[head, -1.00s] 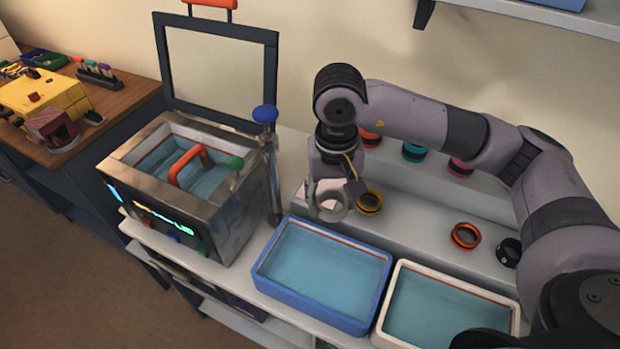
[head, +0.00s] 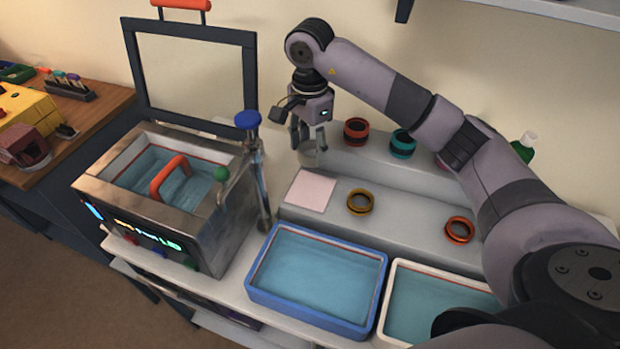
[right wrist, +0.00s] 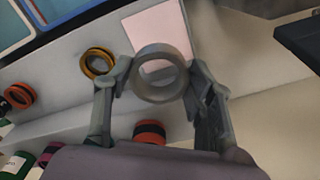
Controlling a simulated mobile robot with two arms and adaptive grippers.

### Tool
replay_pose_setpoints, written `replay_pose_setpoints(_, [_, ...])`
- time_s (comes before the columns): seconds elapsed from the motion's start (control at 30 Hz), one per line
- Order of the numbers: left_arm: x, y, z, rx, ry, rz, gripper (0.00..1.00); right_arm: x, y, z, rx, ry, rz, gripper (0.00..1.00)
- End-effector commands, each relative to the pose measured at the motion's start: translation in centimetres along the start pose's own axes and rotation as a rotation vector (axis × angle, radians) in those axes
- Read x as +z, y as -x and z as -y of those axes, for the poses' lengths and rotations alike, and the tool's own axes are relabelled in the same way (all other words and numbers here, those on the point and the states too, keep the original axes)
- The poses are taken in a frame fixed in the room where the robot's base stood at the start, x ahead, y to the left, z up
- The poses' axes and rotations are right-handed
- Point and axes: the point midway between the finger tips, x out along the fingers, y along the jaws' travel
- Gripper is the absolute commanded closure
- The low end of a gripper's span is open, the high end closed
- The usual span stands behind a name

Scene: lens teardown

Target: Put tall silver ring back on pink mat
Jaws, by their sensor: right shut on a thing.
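The tall silver ring (head: 309,157) is held between the fingers of my right gripper (head: 309,146), which is shut on it. The ring is beyond the pink mat (head: 311,190), toward the wall, and apart from it in the head view. The pink mat lies bare on the lower step of the grey shelf. In the right wrist view the ring (right wrist: 158,88) sits between the fingertips (right wrist: 158,73), with its opening showing. It overlaps the near edge of the pink mat (right wrist: 156,32) there. My left gripper is not in view.
A yellow ring (head: 360,201) stands right of the mat, with an orange ring (head: 459,229) farther right. Red (head: 356,131) and teal (head: 403,143) rings stand on the upper step. A blue-rimmed tray (head: 318,322) is in front. The metal bath (head: 190,225) stands left.

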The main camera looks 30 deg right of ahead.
Motion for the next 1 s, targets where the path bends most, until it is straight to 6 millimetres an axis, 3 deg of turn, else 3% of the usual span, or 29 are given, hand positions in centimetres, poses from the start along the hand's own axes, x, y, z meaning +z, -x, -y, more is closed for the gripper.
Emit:
replay_pose_setpoints(0.2, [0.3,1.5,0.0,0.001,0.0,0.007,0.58,0.0,-4.8,-0.1,0.003,0.0,0.0,0.77])
replay_pose_setpoints(0.4, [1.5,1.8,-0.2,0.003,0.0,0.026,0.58,0.0,-6.5,0.0,-0.001,0.001,0.0,0.77])
replay_pose_setpoints(0.7, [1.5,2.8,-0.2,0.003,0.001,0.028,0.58,0.0,-10.3,-0.1,0.002,0.001,0.001,0.77])
replay_pose_setpoints(1.0, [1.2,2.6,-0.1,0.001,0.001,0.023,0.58,0.0,-10.8,0.0,-0.002,0.002,0.0,0.77])
